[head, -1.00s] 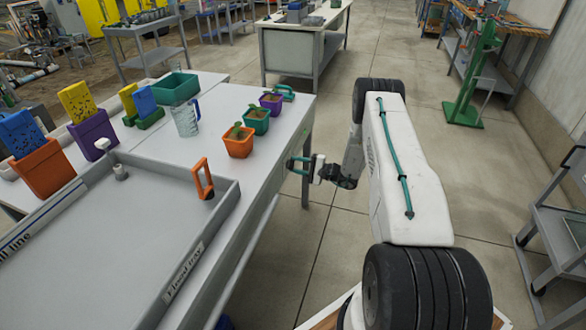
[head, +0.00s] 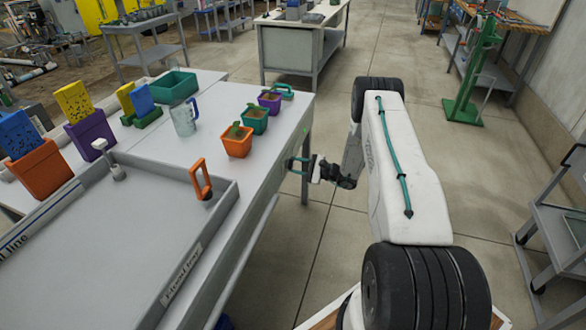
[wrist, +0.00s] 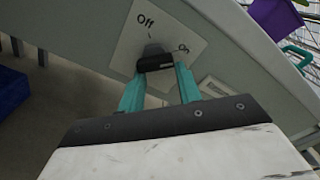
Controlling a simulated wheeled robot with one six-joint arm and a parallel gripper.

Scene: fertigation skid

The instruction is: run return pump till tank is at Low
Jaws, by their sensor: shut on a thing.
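My gripper (head: 304,168) is at the side of the bench, below its top edge. In the wrist view its teal fingers (wrist: 157,72) are shut on a black switch knob (wrist: 155,60). The knob sits on a pale plate marked "Off" and "On" (wrist: 130,42); which mark it points to I cannot tell. The grey flood tray (head: 110,250) stands on the bench at left, with a label on its front wall and a line label on its left wall. A level mark reading "Low" cannot be made out.
Orange (head: 237,142), teal (head: 254,120) and purple plant pots stand near the bench's right edge, above my gripper. A clear jug (head: 184,118) stands behind. An orange handle (head: 201,180) rises at the tray's corner.

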